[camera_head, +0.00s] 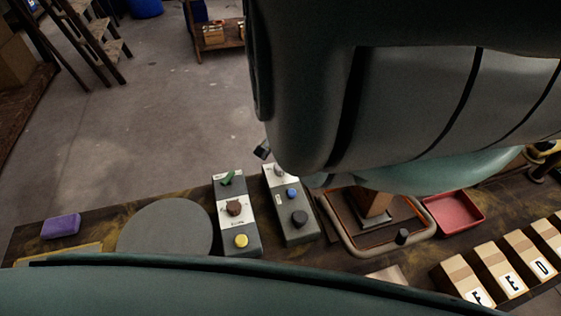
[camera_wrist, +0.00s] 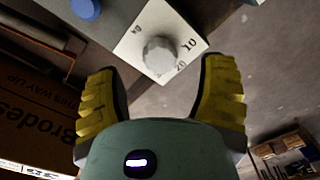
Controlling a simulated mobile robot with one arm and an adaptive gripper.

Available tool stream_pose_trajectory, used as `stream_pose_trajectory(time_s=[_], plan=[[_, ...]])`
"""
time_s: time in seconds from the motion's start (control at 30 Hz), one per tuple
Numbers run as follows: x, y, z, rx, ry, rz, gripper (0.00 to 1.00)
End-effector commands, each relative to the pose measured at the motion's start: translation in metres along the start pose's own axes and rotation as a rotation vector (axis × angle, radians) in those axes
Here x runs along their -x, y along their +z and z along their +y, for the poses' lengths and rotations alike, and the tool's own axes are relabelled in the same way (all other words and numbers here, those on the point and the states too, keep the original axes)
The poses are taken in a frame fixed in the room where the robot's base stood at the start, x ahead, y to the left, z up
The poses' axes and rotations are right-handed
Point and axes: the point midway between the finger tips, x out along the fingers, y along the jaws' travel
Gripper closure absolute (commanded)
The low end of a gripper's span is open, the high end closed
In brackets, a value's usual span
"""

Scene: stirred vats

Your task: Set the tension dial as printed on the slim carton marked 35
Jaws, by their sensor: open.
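A round grey dial (camera_wrist: 160,54) sits on a white plate in the wrist view. The plate bears a printed 10, what looks like a 20, and a small mark at its far left corner. I cannot tell where the dial points. My gripper (camera_wrist: 160,70) is open, its yellow-padded fingers either side of the dial, apart from it. In the head view the dial (camera_head: 280,171) is at the far end of the right control box (camera_head: 295,205), partly hidden by my arm. No carton marked 35 can be made out.
The left control box (camera_head: 249,243) has a green lever, brown knob and yellow button (camera_head: 241,240). A blue button (camera_wrist: 85,9) is near the dial. A printed brown carton (camera_wrist: 35,110) is at wrist-view left. Lettered cartons (camera_head: 498,270) and a red tray (camera_head: 455,210) are at right.

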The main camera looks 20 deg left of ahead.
Motion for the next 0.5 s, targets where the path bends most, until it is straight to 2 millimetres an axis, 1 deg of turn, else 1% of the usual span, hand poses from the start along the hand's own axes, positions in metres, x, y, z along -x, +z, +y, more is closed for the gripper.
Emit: stream_pose_trajectory(time_s=[0.03, 0.2, 0.4, 0.5], plan=[[0.006, -0.002, -0.001, 0.0, -0.002, 0.004, 0.3], [0.022, -0.001, -0.001, 0.0, -0.002, 0.003, 0.3], [0.035, -0.001, 0.0, 0.0, -0.002, 0.003, 0.3], [0.038, -0.001, 0.0, 0.0, -0.002, 0.003, 0.3]])
